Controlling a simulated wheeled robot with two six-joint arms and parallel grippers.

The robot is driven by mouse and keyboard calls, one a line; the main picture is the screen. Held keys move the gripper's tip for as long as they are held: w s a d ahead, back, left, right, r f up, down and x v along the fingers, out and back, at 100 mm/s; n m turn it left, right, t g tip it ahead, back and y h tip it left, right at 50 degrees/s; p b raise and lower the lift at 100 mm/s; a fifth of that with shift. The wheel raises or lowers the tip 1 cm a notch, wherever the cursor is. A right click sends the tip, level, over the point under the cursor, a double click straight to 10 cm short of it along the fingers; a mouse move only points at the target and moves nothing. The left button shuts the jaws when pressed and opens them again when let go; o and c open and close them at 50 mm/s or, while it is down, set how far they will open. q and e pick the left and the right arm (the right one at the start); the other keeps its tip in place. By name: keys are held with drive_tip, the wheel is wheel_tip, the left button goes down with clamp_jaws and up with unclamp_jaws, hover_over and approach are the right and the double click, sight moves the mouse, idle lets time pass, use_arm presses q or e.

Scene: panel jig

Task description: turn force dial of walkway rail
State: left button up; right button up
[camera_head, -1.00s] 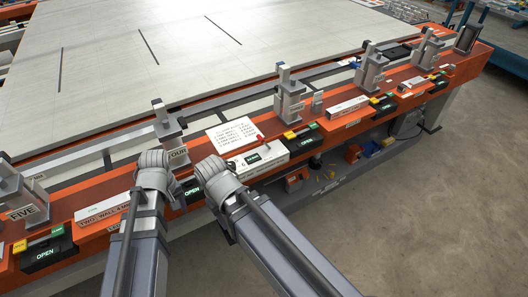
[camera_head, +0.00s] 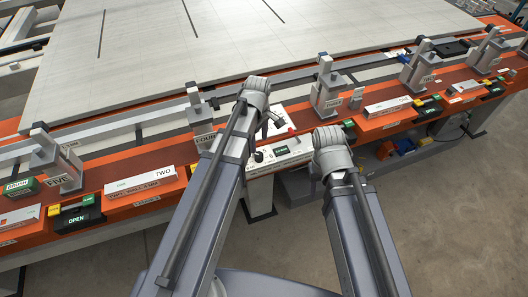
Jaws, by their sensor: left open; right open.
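A white control box (camera_head: 292,151) with a small green display is set in the orange walkway rail (camera_head: 134,208), between my two forearms. A small dark knob (camera_head: 259,156) shows at its left end; I cannot tell for sure that it is the force dial. A red-tipped lever (camera_head: 291,129) stands behind the box. My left gripper (camera_head: 270,119) is open above and behind the box, partly hidden by its own wrist. My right gripper (camera_head: 320,162) is open at the right end of the box, its fingers mostly hidden behind the wrist. I see nothing held in either.
Grey clamp posts stand along the rail, such as one marked FOUR (camera_head: 200,118) and one marked FIVE (camera_head: 57,165). Green OPEN units and white label blocks (camera_head: 145,182) sit between them. A large pale panel (camera_head: 230,45) lies behind. The floor in front is clear.

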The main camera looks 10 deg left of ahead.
sight(259, 155)
use_arm(q)
drive_tip(key=shift+f+b, duration=3.8)
drive_tip(key=shift+f, duration=0.1)
clamp_jaws()
